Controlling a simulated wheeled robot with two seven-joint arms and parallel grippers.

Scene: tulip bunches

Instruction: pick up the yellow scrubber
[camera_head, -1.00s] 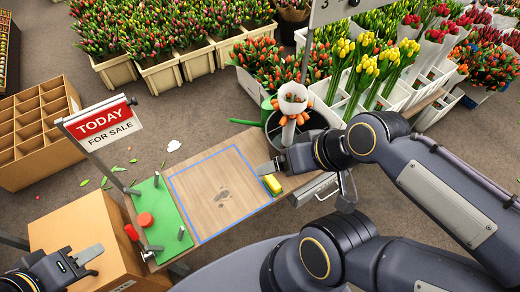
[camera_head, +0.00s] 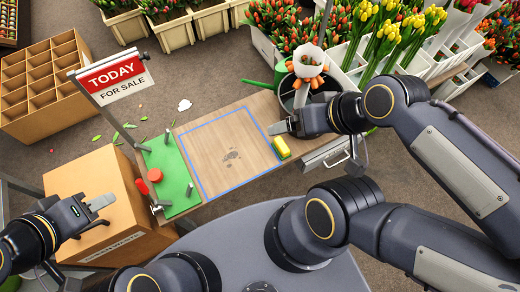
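The yellow scrubber (camera_head: 282,148) lies on the right edge of the wooden work table (camera_head: 240,172), just outside the blue outline. It has a dark green side. My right gripper (camera_head: 277,128) is just behind and above it in the picture, its fingers pointing left. The scrubber shows clear of its fingers, but I cannot see the gap between them. My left gripper (camera_head: 103,212) is over the cardboard box at the left, far from the scrubber, with its fingers apart and nothing between them.
A green mat (camera_head: 178,188) with upright pegs and a red round piece (camera_head: 154,175) is left of the blue outline. A sale sign (camera_head: 115,77) stands behind it. A dark bucket (camera_head: 300,95) stands behind my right gripper. The outlined area is bare apart from dark smudges.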

